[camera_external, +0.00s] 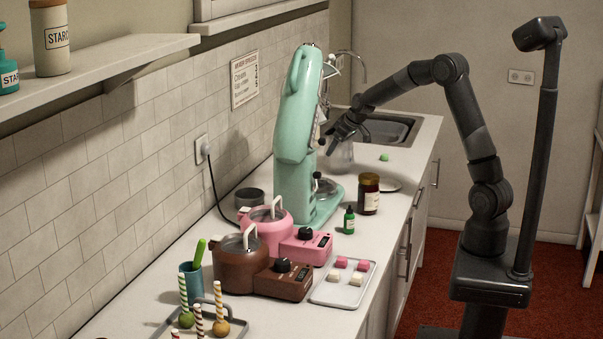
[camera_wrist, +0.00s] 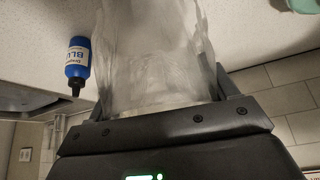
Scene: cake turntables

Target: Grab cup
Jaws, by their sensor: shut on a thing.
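A clear, see-through cup (camera_external: 341,157) is at the far end of the counter, between the mint-green machine and the sink. My gripper (camera_external: 337,131) reaches down to it from above, and the arm comes in from the right. In the wrist view the clear cup (camera_wrist: 158,50) fills the space between the two dark fingers, and my gripper (camera_wrist: 160,98) is shut on it. Whether the cup's base touches the counter cannot be told.
A mint-green machine (camera_external: 295,120) stands close on the left. A sink (camera_external: 385,129) lies behind. A green piece (camera_external: 384,157), a brown jar (camera_external: 368,195) and a small green bottle (camera_external: 349,221) are nearby. The wrist view shows a blue bottle (camera_wrist: 77,60) beside the cup.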

